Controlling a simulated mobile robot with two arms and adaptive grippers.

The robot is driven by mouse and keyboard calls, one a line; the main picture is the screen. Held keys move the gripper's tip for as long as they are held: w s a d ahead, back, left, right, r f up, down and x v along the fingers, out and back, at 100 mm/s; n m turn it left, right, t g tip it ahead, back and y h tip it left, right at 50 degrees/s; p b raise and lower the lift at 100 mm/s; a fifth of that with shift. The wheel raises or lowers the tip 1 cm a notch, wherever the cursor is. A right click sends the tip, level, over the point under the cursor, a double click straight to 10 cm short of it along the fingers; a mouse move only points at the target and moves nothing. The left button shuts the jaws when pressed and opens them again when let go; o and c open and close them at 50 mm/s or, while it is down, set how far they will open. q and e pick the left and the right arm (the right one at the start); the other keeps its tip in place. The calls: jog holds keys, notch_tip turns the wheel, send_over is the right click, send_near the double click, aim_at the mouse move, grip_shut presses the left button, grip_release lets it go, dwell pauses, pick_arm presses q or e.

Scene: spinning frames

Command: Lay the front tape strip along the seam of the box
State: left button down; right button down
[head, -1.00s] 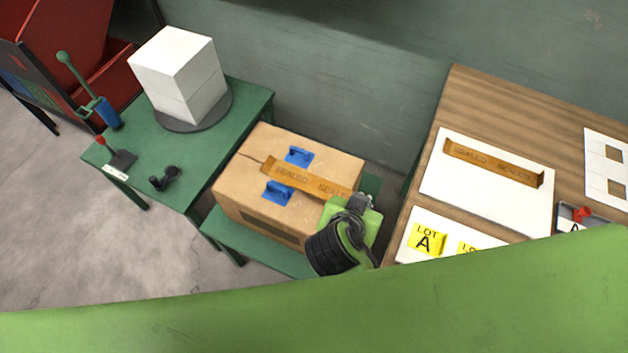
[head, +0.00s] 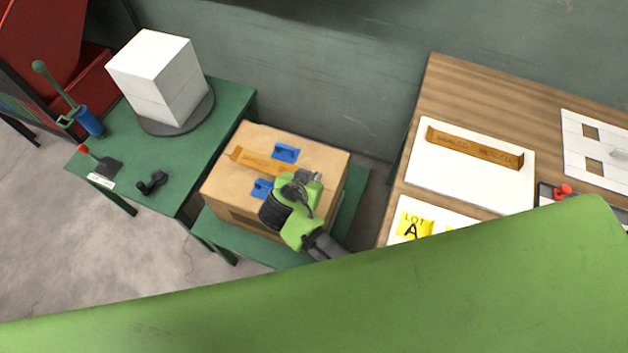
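The brown cardboard box (head: 225,185) stands on a low green bench. A brown tape strip printed SEALED (head: 254,161) runs along the middle of its top, between two blue clips (head: 286,153) and (head: 262,188). Its left end sits near the box's left edge; whether it touches the top is unclear. My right gripper (head: 305,180) is over the right part of the box, at the strip's right end. It appears shut on that end, but its own body hides the fingertips. A second tape strip (head: 472,149) lies on a white board on the wooden table. My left gripper is out of view.
A green table (head: 150,205) at left holds a white block (head: 160,80) on a dark turntable, a blue-and-green lever tool (head: 88,122) and small black parts. The wooden table (head: 465,85) at right holds yellow LOT cards (head: 412,228) and a white cut-out sheet.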

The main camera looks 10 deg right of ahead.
jog(key=shift+f, duration=1.1)
jog(key=shift+s, duration=0.1)
jog(key=c, duration=2.7)
grip_release()
jog(key=shift+f, duration=0.15)
jog(key=o, duration=0.4)
